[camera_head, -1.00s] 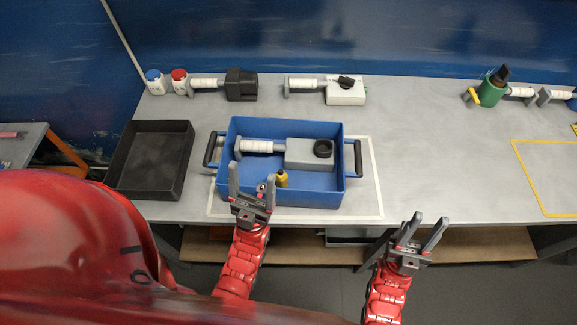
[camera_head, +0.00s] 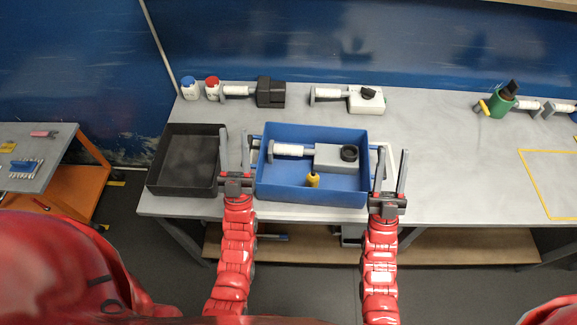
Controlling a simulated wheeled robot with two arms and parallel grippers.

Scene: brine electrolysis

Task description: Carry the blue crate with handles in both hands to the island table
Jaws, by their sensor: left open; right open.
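The blue crate (camera_head: 312,191) stands on the grey workbench, inside a white outlined area. It holds a grey device with a white cylinder (camera_head: 325,156) and a small yellow bottle (camera_head: 313,180). My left gripper (camera_head: 235,152) is open at the crate's left side, its fingers pointing up the picture near the left handle (camera_head: 256,142). My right gripper (camera_head: 391,172) is open at the crate's right side, near the right handle, which its fingers partly hide. I cannot tell whether either handle lies between the fingers. The island table cannot be made out with certainty.
An empty black tray (camera_head: 183,165) sits close left of the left gripper. Bottles with blue and red caps (camera_head: 201,89) and devices stand along the back. The bench (camera_head: 460,165) is clear to the right, up to a yellow outline. An orange-framed table (camera_head: 35,150) with tools stands left.

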